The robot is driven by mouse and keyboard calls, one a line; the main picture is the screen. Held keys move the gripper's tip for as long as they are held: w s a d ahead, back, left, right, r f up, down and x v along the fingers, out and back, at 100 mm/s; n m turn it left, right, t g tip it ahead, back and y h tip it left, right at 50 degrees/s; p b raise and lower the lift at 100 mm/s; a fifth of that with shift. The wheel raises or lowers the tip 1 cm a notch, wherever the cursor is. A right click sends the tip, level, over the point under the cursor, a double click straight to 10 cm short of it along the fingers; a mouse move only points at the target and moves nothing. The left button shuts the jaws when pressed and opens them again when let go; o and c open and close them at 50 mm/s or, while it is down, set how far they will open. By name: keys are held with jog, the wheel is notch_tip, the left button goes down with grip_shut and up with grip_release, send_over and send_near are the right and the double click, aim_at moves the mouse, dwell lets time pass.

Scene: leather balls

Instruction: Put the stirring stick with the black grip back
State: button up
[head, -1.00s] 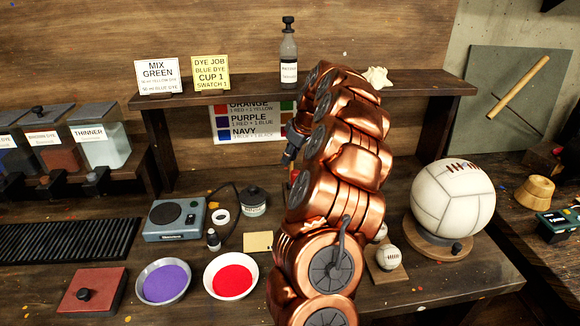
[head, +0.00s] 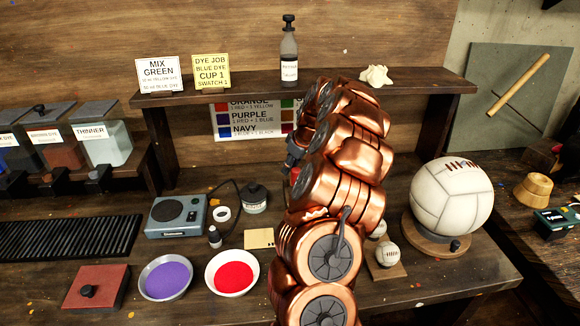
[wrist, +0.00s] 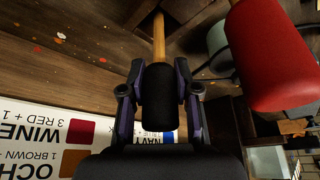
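The stirring stick with the black grip (wrist: 157,95) shows in the wrist view, its pale wooden shaft (wrist: 159,38) running away from the camera. My gripper (wrist: 158,80) has a finger against each side of the black grip and is shut on it. A red grip (wrist: 275,55) is close by on the right, apart from my gripper. In the head view my copper arm hides most of my gripper and the stick; a bit of red (head: 294,174) shows beside the arm.
A colour chart (wrist: 60,140) is behind my gripper on the left. In the head view, a shelf (head: 220,92) carries cards and a bottle (head: 289,55). A purple bowl (head: 166,279), a red bowl (head: 232,273) and a ball on a stand (head: 452,195) flank my arm.

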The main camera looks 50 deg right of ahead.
jog(key=o, duration=0.3)
jog(key=shift+o, duration=0.2)
jog(key=shift+r, duration=0.1)
jog(key=shift+r+p, duration=0.15)
jog(key=shift+p, duration=0.15)
jog(key=b+v, duration=0.3)
jog(key=v, duration=0.8)
jog(key=shift+r+b, duration=0.3)
jog(key=shift+r, duration=0.1)
